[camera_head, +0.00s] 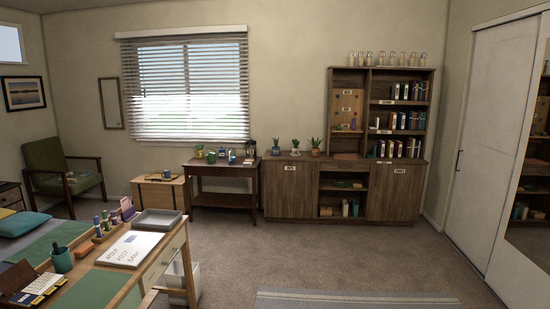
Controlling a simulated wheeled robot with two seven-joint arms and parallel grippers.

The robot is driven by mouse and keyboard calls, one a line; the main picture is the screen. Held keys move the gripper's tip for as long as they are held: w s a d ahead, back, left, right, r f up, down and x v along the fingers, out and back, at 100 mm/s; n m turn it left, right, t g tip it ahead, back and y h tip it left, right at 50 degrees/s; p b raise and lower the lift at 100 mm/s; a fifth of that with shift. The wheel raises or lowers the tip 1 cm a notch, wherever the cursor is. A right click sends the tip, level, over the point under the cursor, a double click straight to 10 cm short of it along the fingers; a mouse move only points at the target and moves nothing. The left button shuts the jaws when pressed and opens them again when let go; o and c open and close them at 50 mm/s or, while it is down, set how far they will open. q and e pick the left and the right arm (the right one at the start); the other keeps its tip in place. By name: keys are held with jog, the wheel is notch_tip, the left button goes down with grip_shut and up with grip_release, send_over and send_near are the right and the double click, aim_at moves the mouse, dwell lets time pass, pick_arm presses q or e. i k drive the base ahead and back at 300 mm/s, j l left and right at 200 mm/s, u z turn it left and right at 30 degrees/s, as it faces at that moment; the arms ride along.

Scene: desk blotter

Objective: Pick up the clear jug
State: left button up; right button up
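I cannot make out a clear jug for certain. Several small containers (211,156) stand in a row on the dark side table (225,170) under the window, too small to identify. A taller dark-topped item (250,149) stands at the right end of that table; I cannot tell whether it is a jug. Neither of my grippers is in view.
A desk (108,289) with a white board (130,249), a grey tray (158,220) and a green cup (62,259) fills the lower left. A wooden cabinet (290,197) stands beside the side table. Open carpet (330,257) lies in front.

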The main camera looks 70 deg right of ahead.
aim_at(232, 157)
jog(key=z, duration=2)
jog(key=i+l+z, duration=0.2)
jog(key=i, duration=0.7)
jog(key=i+l+z, duration=0.1)
jog(key=i+z, duration=0.15)
jog(key=i, duration=2.55)
jog(key=i+j+u, duration=0.15)
jog(key=i, duration=0.7)
jog(key=i+j+u, duration=0.15)
jog(key=i, duration=0.75)
jog(key=i+j+z, duration=0.3)
jog(key=j, duration=0.25)
jog(key=i+j+z, duration=0.1)
jog(key=i+j, duration=0.2)
jog(key=i+j+z, duration=0.15)
jog(key=j, duration=0.2)
jog(key=i+j+z, duration=0.15)
jog(key=j, duration=0.2)
jog(key=i+j+z, duration=0.15)
jog(key=j, duration=0.2)
